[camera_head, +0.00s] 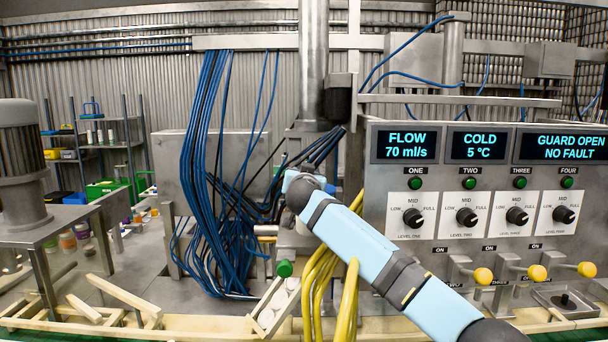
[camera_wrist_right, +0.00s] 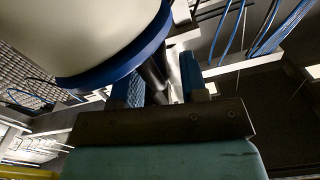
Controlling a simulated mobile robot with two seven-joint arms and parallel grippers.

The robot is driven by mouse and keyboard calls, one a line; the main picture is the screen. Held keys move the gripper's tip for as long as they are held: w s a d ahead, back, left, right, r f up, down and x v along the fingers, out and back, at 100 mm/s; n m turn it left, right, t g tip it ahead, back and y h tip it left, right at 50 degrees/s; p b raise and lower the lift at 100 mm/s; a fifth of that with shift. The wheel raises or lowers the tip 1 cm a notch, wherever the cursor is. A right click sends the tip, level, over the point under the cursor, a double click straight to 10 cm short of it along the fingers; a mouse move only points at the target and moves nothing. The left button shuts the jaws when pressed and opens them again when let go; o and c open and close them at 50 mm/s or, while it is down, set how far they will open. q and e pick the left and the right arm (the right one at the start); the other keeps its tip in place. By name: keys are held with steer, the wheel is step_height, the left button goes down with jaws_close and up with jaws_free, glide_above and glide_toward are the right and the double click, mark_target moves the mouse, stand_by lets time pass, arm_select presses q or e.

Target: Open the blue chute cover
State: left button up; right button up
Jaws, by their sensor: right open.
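My right arm reaches in from the lower right in the head view, its far end at the middle of the machine; the fingers are hidden there. In the right wrist view my right gripper (camera_wrist_right: 160,78) is open, with its two blue fingers apart. A grey rod-like part shows between or behind the fingers; I cannot tell whether they touch it. A large pale rounded body with a blue rim (camera_wrist_right: 115,82) is close above the left finger. I cannot tell if this rim is the chute cover. A small blue part (camera_head: 330,188) shows beside the arm's end. My left gripper is not in view.
Blue cables (camera_head: 208,170) hang left of the arm, and yellow hoses (camera_head: 318,280) rise close below it. A control panel (camera_head: 370,200) with yellow-knobbed levers stands right, reading "GUARD OPEN". A tray of white discs (camera_head: 267,318) and a green knob (camera_head: 284,268) are below.

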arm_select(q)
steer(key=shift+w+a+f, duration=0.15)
arm_select(e)
steer(key=shift+w, duration=0.1)
jaws_close()
